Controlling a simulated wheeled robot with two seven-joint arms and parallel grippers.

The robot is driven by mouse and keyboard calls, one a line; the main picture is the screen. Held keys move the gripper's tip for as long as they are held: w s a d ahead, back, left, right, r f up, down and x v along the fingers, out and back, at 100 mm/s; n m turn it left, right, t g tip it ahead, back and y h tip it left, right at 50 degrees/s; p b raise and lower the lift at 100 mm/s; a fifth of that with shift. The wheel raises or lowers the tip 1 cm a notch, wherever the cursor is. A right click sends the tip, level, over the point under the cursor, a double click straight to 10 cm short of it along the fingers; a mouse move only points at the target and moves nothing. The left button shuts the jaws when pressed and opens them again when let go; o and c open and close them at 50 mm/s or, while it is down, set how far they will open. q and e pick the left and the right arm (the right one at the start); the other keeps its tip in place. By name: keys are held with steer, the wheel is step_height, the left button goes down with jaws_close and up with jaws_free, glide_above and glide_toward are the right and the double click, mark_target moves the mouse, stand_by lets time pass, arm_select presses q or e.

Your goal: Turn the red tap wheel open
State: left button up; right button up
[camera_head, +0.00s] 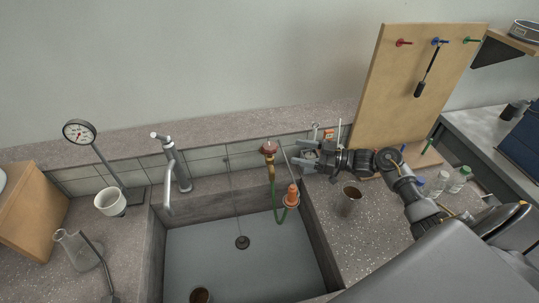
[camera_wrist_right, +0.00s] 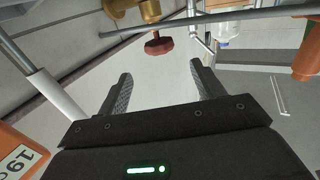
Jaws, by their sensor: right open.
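The red tap wheel (camera_head: 268,147) sits on a brass tap at the back edge of the sink, right of the chrome faucet. In the right wrist view the red wheel (camera_wrist_right: 158,45) lies just beyond the fingertips, roughly centred between them, with the brass body (camera_wrist_right: 150,12) above. My right gripper (camera_head: 300,157) is open and empty, to the right of the wheel in the head view and apart from it. Its two fingers also show in the wrist view (camera_wrist_right: 161,80). My left gripper is not in view.
A green hose with an orange nozzle (camera_head: 291,195) hangs below the tap. A chrome faucet (camera_head: 175,165) stands to the left. A brown-filled cup (camera_head: 350,197) stands on the counter below my right forearm. A pegboard (camera_head: 412,85) rises behind that arm. Thin rods cross near the gripper.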

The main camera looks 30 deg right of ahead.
mark_target(270, 149)
steer(key=x, duration=0.3)
steer(key=p+x, duration=0.1)
steer(key=x, duration=0.2)
steer(key=f+p+x, duration=0.1)
steer(key=x, duration=0.2)
steer(key=shift+w+a, duration=0.15)
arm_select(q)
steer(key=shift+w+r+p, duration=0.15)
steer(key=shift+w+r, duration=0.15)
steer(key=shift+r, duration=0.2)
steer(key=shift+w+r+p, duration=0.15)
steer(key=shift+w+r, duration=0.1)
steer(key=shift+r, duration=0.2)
arm_select(e)
steer(key=shift+w+a+f, duration=0.15)
steer(key=shift+w+a, duration=0.3)
steer(key=shift+a, duration=0.05)
steer(key=shift+c, duration=0.2)
